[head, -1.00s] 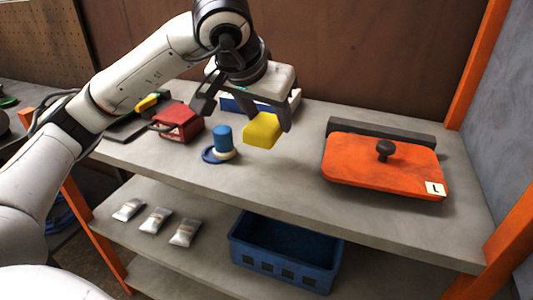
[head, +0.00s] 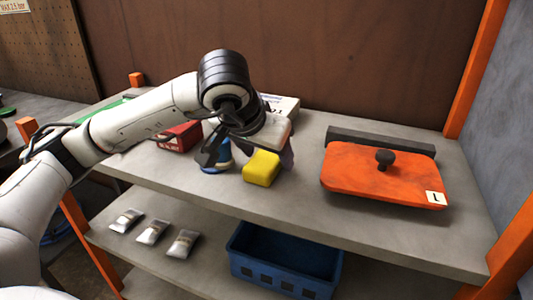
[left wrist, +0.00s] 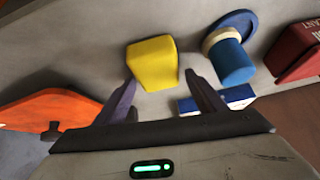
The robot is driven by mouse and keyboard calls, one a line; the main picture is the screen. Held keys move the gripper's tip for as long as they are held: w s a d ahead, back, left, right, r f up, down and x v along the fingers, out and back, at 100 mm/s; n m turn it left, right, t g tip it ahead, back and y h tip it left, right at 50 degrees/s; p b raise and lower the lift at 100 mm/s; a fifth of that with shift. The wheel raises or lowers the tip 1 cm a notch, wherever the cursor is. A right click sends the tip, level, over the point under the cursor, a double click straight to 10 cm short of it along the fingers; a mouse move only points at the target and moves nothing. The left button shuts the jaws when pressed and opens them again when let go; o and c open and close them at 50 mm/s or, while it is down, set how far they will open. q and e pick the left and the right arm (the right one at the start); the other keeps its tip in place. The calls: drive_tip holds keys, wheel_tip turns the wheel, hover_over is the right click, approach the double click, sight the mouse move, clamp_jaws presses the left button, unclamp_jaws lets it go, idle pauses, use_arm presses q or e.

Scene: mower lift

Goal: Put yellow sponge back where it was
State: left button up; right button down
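The yellow sponge (head: 262,168) is over the top shelf, right of the blue spool-like piece (head: 215,158). I cannot tell whether its underside touches the shelf. My left gripper (head: 248,162) points down around it, fingers spread wider than the sponge. In the left wrist view the sponge (left wrist: 153,62) shows just past and between the fingertips (left wrist: 160,78). It lies close to the left finger there, with a gap at the right finger. My right gripper is not in view.
An orange lid with a black knob (head: 340,180) lies to the right. A red box (head: 178,137) and a white-blue box (head: 285,106) stand behind. Below are a blue crate (head: 290,278) and silver packets (head: 152,232). The front middle of the top shelf is clear.

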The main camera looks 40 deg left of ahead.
use_arm(q)
drive_tip(key=shift+s+r, duration=0.1)
drive_tip(key=shift+r, duration=0.3)
drive_tip(key=p+v, duration=0.1)
drive_tip(key=v, duration=1)
drive_tip(key=shift+s+r, duration=0.2)
